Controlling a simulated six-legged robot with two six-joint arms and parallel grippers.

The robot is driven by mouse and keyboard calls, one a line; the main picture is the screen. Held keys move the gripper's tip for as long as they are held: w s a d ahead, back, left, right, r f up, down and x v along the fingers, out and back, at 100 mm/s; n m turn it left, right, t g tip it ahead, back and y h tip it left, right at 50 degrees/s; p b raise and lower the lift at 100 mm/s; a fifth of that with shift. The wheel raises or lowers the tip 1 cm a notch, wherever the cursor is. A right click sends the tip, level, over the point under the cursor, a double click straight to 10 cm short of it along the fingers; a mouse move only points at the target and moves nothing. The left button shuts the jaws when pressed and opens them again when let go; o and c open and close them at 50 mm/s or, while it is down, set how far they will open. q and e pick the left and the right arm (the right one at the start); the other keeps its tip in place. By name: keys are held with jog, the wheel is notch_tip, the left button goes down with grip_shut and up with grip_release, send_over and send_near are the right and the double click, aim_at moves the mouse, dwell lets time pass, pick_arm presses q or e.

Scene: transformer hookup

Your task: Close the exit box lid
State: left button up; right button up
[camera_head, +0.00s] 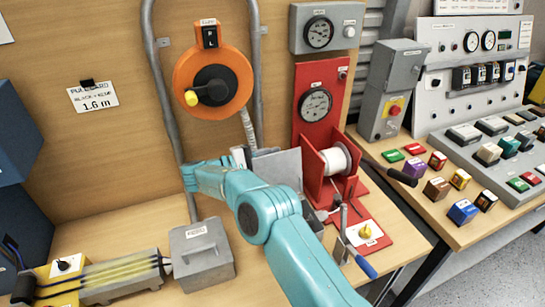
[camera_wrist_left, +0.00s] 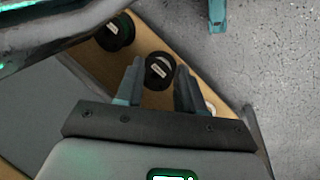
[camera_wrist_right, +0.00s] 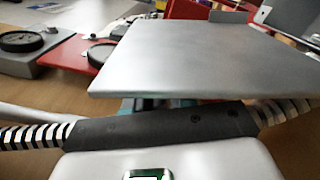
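A flat grey metal plate, which looks like the raised lid, stands partly behind my right arm in the head view (camera_head: 282,168). It fills the middle of the right wrist view (camera_wrist_right: 195,55). My right gripper (camera_head: 240,157) is close beside the plate's left side. Its fingers are mostly hidden by the plate, so I cannot tell whether they touch or grip it.
A closed grey labelled box (camera_head: 202,258) stands in front on the bench. A red stand with a white spool (camera_head: 335,160) is right of the plate. An orange disc (camera_head: 212,80) is on the back panel. Black round items (camera_wrist_left: 160,71) lie below my left gripper.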

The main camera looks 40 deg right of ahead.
aim_at(280, 165)
grip_shut()
jog(key=shift+s+a+r+m+b, duration=0.15)
jog(key=shift+s+r+m+b, duration=0.2)
jog(key=shift+m+b, duration=0.15)
jog(key=shift+s+a+r+m, duration=0.1)
jog(key=shift+s+r+m, duration=0.1)
jog(key=shift+s+m, duration=0.1)
jog(key=s+r+m+p, duration=0.1)
jog(key=p, duration=0.2)
jog(key=s+a+r+m+p, duration=0.1)
jog(key=s+m+p, duration=0.1)
jog(key=p, duration=0.1)
jog(key=shift+p, duration=0.35)
jog(key=shift+s+a+f+m+p, duration=0.15)
jog(key=shift+s+m+p, duration=0.4)
jog(key=shift+m, duration=0.1)
jog(key=shift+s+a+f+m+p, duration=0.1)
jog(key=shift+s+f+m+p, duration=0.05)
jog(key=shift+s+m+p, duration=0.45)
jog(key=shift+w, duration=0.1)
